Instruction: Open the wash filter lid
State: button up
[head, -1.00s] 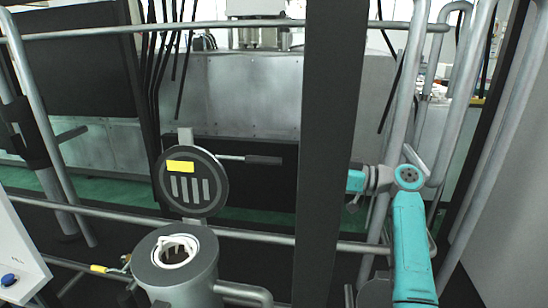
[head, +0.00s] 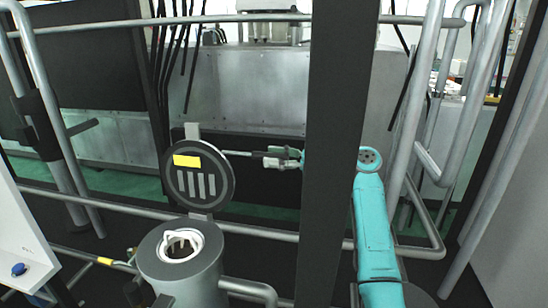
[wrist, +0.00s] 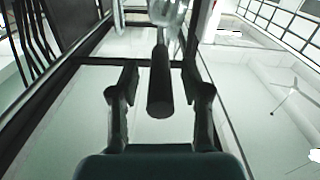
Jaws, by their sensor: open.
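The wash filter lid (head: 228,183), a dark round disc with a yellow label and pale bars, stands upright on its hinge above the filter housing (head: 205,275). The housing mouth is open, showing a white ring (head: 196,249). A thin rod with a black grip runs right from the lid. My gripper (head: 268,158) is at the end of this lid handle. In the wrist view the black grip (wrist: 160,90) points toward the camera between my two spread fingers, with gaps visible on both sides. The black post hides part of my arm in the head view.
A wide black post (head: 335,150) stands in front of my arm. Grey pipe rails (head: 110,209) cross behind the filter, and thick pipes (head: 425,90) stand at right. A white panel with a blue knob (head: 25,240) is at left.

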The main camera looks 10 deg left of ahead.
jog(key=shift+a, duration=0.25)
grip_shut()
jog(key=s+n, duration=0.1)
jog(key=s, duration=0.1)
jog(key=s+n, duration=0.1)
jog(key=s, duration=0.1)
jog(key=shift+r, duration=0.2)
grip_release()
dwell(0.4)
